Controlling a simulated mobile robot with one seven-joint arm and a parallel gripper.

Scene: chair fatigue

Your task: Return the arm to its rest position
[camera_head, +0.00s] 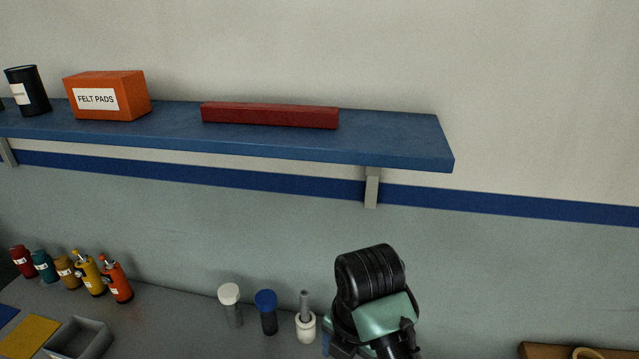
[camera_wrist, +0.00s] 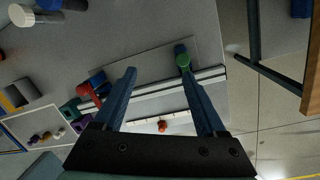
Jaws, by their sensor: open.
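My gripper (camera_wrist: 157,62) shows in the wrist view with its two blue-grey fingers spread apart. Nothing is held between them. It points down over a grey worktop (camera_wrist: 120,38), and its height above it is hard to judge. My arm (camera_head: 375,300), black and pale green, stands at the lower middle right of the head view. The fingers are not clearly visible there.
A blue shelf (camera_head: 400,135) above holds a red bar (camera_head: 268,115), an orange felt pads box (camera_head: 105,95) and a black can (camera_head: 28,90). Several bottles and small containers stand left of my arm. Below the gripper lie a rail fixture (camera_wrist: 150,92) and a green knob (camera_wrist: 182,58).

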